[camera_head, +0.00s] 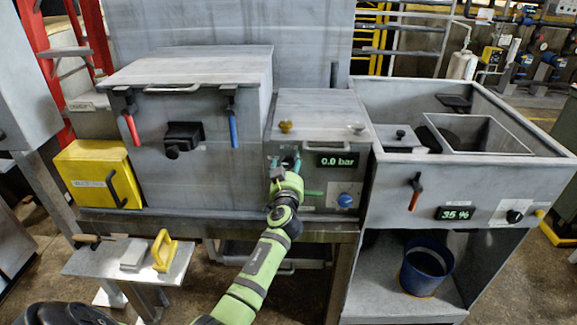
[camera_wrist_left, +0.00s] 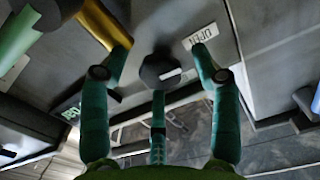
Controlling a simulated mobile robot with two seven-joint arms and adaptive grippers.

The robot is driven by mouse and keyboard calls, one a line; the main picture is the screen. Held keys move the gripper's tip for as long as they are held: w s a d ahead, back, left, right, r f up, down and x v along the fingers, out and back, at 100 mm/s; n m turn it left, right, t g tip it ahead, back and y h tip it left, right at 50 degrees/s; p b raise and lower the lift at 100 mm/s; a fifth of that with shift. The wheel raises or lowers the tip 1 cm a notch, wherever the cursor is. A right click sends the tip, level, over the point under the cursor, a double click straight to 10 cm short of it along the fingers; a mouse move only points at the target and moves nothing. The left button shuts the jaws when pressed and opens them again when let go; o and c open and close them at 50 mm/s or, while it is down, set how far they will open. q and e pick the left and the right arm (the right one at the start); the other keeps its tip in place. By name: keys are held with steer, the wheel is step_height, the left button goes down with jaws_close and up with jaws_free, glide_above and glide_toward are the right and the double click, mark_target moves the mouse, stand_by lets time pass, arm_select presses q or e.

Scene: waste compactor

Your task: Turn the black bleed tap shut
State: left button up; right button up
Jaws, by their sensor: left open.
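In the left wrist view a dark faceted knob (camera_wrist_left: 160,70), which looks like the black bleed tap, stands out from a grey panel. A white label reading OPEN (camera_wrist_left: 201,36) is beside it, upside down in this view. My left gripper (camera_wrist_left: 160,88) has its teal fingers spread around the knob, with visible gaps; I see no firm contact. In the head view my left gripper (camera_head: 286,165) is at the left of the middle unit's front panel, below a brass knob (camera_head: 285,127), and hides the tap. My right gripper is not in view.
Close by are the 0.0 bar display (camera_head: 337,160), a blue knob (camera_head: 345,200) and a green handle (camera_head: 313,193). The wrist view shows a brass-coloured bar (camera_wrist_left: 104,24) near one finger. A small table (camera_head: 190,262) with a yellow handle stands lower left.

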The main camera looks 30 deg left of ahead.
arm_select(q)
steer(key=c, duration=1.1)
steer(key=shift+f+m, duration=0.15)
steer(key=shift+m, duration=0.25)
steer(key=shift+c, duration=0.2)
steer(key=m+b, duration=0.1)
steer(key=m, duration=0.1)
steer(key=shift+m, duration=0.3)
steer(key=m, duration=0.4)
steer(key=shift+s+m, duration=0.1)
steer(key=shift+m, duration=0.2)
steer(key=m, duration=0.4)
steer(key=m+p, duration=0.1)
steer(key=m, duration=0.3)
steer(key=shift+a+m, duration=0.1)
steer(key=shift+m, duration=0.2)
